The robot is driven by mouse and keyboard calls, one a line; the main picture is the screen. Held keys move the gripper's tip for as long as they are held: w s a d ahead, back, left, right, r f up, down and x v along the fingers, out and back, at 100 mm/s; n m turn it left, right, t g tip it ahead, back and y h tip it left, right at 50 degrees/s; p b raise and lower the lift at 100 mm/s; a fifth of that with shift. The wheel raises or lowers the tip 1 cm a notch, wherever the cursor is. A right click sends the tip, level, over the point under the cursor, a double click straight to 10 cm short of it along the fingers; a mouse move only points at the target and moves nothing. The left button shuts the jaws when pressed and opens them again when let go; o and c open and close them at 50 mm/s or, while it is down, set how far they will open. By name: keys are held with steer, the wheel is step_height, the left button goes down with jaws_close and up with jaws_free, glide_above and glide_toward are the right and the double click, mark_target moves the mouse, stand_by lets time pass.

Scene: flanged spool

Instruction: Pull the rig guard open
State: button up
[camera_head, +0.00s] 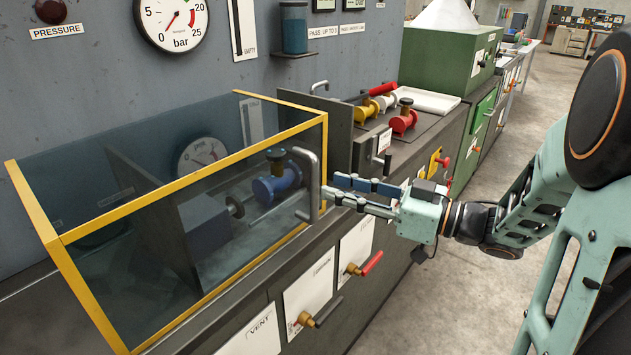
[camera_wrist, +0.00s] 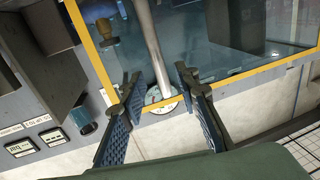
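The rig guard (camera_head: 190,168) is a clear box with yellow edges, standing shut over the rig on the bench. A grey upright bar handle (camera_head: 313,186) is on its front face near the right end. A blue flanged spool (camera_head: 276,184) shows inside through the clear panel. My gripper (camera_head: 328,187) is just right of the handle, fingers pointing at it. In the wrist view my gripper (camera_wrist: 160,82) is open. The handle (camera_wrist: 148,42) appears in the gap between the fingertips, and neither finger visibly presses on it. How deep it sits between them is unclear.
Red and yellow spools (camera_head: 404,120) and a white tray (camera_head: 432,101) are on the bench right of the guard. Valve handles, one red (camera_head: 372,263), stick out from the bench front below my gripper. The floor (camera_head: 535,125) at right is open.

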steer(key=x, duration=0.6)
steer(key=shift+b, duration=0.3)
steer(key=shift+c, duration=0.6)
jaws_close()
